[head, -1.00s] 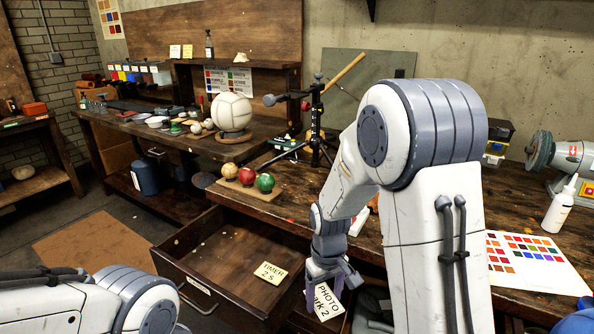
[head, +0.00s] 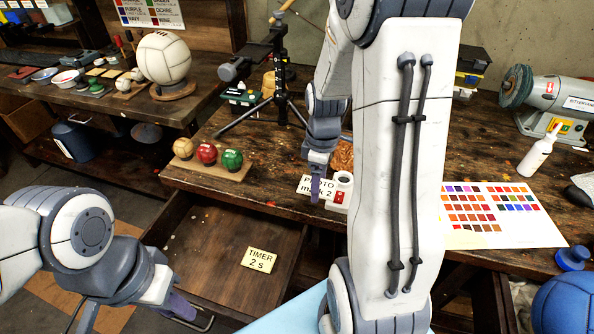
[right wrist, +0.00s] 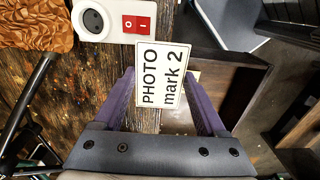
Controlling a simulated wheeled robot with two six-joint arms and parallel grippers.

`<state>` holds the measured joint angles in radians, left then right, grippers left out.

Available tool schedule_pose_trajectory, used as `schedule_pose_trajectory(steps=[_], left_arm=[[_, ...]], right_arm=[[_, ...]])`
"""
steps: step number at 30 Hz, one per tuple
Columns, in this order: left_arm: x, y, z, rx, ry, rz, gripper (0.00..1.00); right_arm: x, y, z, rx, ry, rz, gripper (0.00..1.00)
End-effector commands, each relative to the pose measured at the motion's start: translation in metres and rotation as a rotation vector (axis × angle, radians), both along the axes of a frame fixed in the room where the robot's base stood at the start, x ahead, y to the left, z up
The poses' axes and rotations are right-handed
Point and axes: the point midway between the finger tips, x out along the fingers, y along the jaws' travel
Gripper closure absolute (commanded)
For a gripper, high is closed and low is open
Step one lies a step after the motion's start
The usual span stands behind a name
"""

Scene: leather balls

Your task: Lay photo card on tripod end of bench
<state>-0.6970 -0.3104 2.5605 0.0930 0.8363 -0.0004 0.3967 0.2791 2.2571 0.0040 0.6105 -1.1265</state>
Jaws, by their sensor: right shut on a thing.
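The photo card, white and marked "PHOTO mark 2" (head: 317,187), is in my right gripper (head: 318,192) at the bench's front edge. In the right wrist view the card (right wrist: 162,75) shows flat between the purple fingers (right wrist: 162,95). The dark tripod (head: 281,85) stands on the left end of the wooden bench (head: 262,150), behind and left of the card. My left gripper (head: 185,308) is low at the left, by the open drawer's front; its jaws are too hidden to judge.
A wooden strip with three balls (head: 207,155) lies at the bench's left front. The open drawer (head: 215,255) holds a "TIMER 2 s" card (head: 260,260). A white device with a red switch (right wrist: 115,20) is close to the held card. A colour chart (head: 500,215) lies right.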

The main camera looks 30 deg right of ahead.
Motion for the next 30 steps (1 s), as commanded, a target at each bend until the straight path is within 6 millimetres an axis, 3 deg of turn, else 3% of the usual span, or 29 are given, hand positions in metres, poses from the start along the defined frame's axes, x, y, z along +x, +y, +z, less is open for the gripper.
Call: schedule_pose_trajectory(steps=[6, 11, 14, 22, 30], left_arm=[[0.000, 0.000, 0.009, 0.000, 0.000, 0.000, 0.73], [0.000, 0.000, 0.012, 0.000, 0.000, 0.000, 0.73], [0.000, 0.000, 0.013, 0.000, 0.000, 0.000, 0.73], [0.000, 0.000, 0.019, 0.000, 0.000, 0.000, 0.73], [0.000, 0.000, 0.018, 0.000, 0.000, 0.000, 0.73]], right_arm=[[0.047, -0.004, -0.028, 0.002, 0.004, 0.003, 0.79], [0.066, -0.007, -0.039, 0.001, 0.001, 0.003, 0.79], [0.069, -0.007, -0.043, 0.001, 0.001, 0.003, 0.79], [0.069, -0.007, -0.078, 0.002, 0.003, 0.002, 0.79], [0.069, -0.008, -0.082, -0.001, -0.001, 0.001, 0.79]])
